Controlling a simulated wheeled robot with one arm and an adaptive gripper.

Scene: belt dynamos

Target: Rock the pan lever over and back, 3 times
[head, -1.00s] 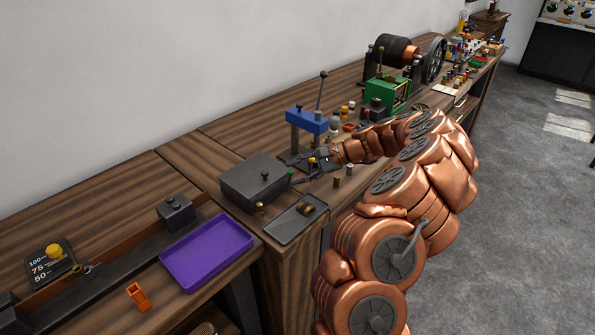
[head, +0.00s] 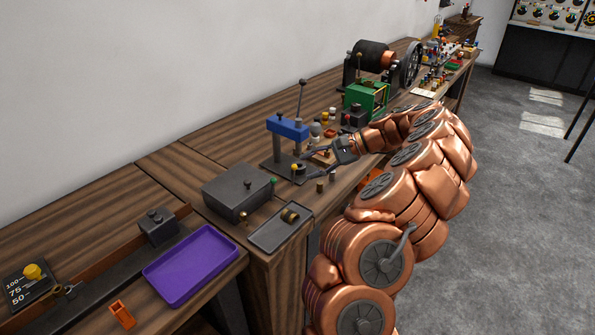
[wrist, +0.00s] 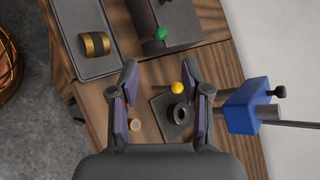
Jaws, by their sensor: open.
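No part is labelled as the pan lever, so I cannot tell for certain which it is. A green knob (head: 273,181) sits at the right end of the dark grey box (head: 237,190); it also shows in the wrist view (wrist: 160,33). A yellow ball (wrist: 177,88) is beside a dark ring on a plate. A blue press (head: 287,128) behind it carries a tall dark lever (head: 302,96), tilted slightly.
A small dark tray (head: 266,241) with a brass roll (head: 289,215) lies in front of the box. A small brass cylinder (head: 320,187) stands near the bench edge. A purple tray (head: 150,268) is at left. A green machine (head: 365,97) stands further right.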

